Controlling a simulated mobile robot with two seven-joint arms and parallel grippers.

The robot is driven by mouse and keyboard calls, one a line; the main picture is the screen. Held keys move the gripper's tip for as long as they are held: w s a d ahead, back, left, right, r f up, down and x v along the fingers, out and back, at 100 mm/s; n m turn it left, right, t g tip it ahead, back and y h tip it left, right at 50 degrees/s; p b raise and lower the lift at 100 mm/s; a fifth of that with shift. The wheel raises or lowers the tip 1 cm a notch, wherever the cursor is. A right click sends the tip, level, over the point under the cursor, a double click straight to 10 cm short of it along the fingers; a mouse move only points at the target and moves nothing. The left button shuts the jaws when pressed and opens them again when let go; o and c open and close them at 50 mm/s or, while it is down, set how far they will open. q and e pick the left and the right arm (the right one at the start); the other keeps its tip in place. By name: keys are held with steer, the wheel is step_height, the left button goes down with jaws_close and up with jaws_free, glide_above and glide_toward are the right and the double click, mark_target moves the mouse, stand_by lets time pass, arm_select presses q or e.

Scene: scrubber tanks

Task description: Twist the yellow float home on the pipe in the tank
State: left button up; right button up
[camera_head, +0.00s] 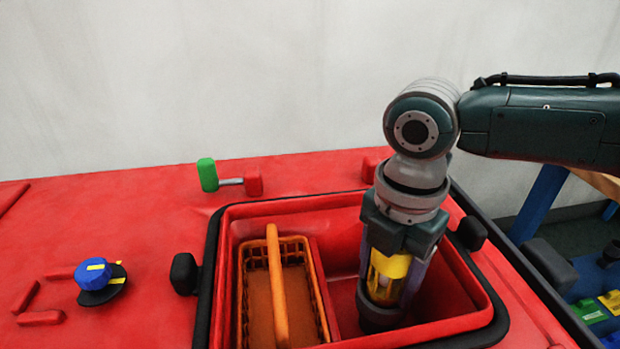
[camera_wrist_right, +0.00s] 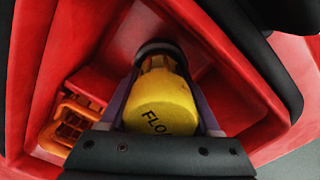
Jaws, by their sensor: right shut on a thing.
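The yellow float (camera_head: 389,272) is in the right part of the red tank (camera_head: 340,204), between the fingers of my right gripper (camera_head: 388,290). In the right wrist view the float (camera_wrist_right: 160,105) shows dark lettering, partly cut off by the gripper body. My right gripper (camera_wrist_right: 165,120) points down and is shut on the float. A dark ring (camera_wrist_right: 158,48) shows at the float's far end. The pipe itself is hidden behind the float and fingers, so how far the float sits on it cannot be told. My left gripper is not in view.
An orange basket (camera_head: 277,240) with a raised handle stands in the tank's left part. Black knobs (camera_head: 184,274) flank the tank. A blue knob (camera_head: 93,272) and a green-handled lever (camera_head: 207,174) are on the red deck to the left.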

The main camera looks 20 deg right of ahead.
steer(key=shift+r+m+p, duration=0.15)
steer(key=shift+m+p, duration=0.35)
steer(key=shift+p, duration=0.05)
steer(key=shift+m+p, duration=0.3)
steer(key=shift+m, duration=0.5)
steer(key=shift+m+p, duration=0.35)
steer(key=shift+m, duration=0.15)
steer(key=shift+m+p, duration=0.3)
steer(key=shift+m, duration=0.6)
